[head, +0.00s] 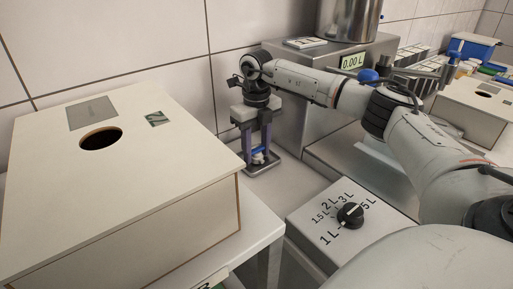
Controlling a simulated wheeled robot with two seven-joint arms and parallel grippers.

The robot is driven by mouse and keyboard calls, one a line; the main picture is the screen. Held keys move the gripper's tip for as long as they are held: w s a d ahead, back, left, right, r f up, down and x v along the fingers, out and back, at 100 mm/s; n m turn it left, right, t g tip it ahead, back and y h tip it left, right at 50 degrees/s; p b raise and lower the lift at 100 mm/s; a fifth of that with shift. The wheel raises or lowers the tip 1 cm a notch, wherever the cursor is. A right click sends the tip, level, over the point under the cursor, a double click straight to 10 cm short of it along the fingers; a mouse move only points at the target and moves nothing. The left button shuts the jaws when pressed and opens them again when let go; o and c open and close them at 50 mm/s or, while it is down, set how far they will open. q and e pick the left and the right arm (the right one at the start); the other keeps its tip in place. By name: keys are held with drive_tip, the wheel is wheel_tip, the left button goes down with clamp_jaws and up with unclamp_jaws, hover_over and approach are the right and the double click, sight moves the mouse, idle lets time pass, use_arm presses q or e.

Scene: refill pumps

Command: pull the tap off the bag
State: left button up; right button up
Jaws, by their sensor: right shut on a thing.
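My right gripper (259,151) points straight down over a small metal tray at the front of the steel machine. Its two fingers are shut on a small blue and white piece, which looks like the tap (259,157). The piece sits low between the fingertips, just above or on the tray; I cannot tell which. The fingers partly hide it. I cannot make out a bag in this view. My left gripper is not in view.
A pale box (190,190) with a round hole stands at the left. A dial panel (318,237) with a black knob is in front. A similar box (478,108) and a blue bin (473,47) are at right.

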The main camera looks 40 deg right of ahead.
drive_tip(key=shift+f, duration=0.25)
idle(0.7)
drive_tip(key=o, duration=1.3)
drive_tip(key=shift+c, duration=0.2)
wheel_tip(320, 180, up, 10)
drive_tip(key=r, duration=0.1)
wheel_tip(320, 180, up, 5)
drive_tip(key=p, duration=0.5)
hover_over(256, 148)
drive_tip(key=shift+s+r+b, duration=0.1)
drive_tip(key=shift+r+b, duration=0.3)
drive_tip(key=shift+r, duration=0.75)
